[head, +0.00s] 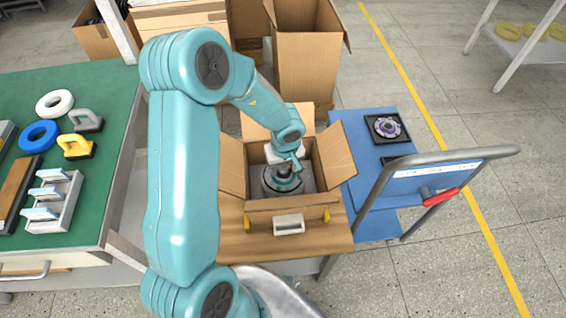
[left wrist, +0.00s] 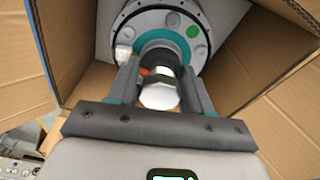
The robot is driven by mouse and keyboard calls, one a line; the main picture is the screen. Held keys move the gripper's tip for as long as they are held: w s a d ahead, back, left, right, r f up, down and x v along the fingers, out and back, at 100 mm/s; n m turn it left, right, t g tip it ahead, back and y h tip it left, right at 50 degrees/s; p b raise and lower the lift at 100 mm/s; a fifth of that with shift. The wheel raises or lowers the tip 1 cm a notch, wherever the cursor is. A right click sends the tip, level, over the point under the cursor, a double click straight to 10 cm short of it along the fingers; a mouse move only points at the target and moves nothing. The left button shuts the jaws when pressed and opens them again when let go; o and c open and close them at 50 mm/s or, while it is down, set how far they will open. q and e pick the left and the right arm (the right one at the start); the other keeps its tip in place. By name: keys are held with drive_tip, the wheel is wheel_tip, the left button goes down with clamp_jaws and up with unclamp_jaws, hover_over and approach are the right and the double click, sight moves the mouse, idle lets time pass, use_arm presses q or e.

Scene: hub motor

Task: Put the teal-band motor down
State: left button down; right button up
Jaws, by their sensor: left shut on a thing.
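The teal-band motor (head: 283,180) is a round grey hub with a teal ring, inside the open cardboard box (head: 321,203) in the head view. My left gripper (head: 296,166) reaches down into the box from above and is shut on the motor's shaft. In the left wrist view the two fingers (left wrist: 157,88) are on either side of the dark shaft, and the motor's grey face (left wrist: 150,18) with its teal ring and a green dot lies beyond. Whether the motor touches the box floor cannot be told. My right gripper is not in view.
The box stands on a wooden-topped table (head: 240,243) with its flaps spread open. A green workbench (head: 100,185) with several tools is at left. Tall cardboard boxes (head: 305,60) stand behind.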

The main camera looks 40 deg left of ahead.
sight(283, 174)
use_arm(q)
wheel_tip(283, 174, down, 4)
drive_tip(key=shift+w+r+b, duration=0.1)
drive_tip(key=shift+w+b, duration=0.05)
drive_tip(key=shift+b, duration=0.75)
drive_tip(key=shift+r, duration=0.1)
drive_tip(key=shift+c, duration=2.4)
unclamp_jaws()
drive_tip(key=shift+f, duration=0.2)
drive_tip(key=shift+s, duration=0.2)
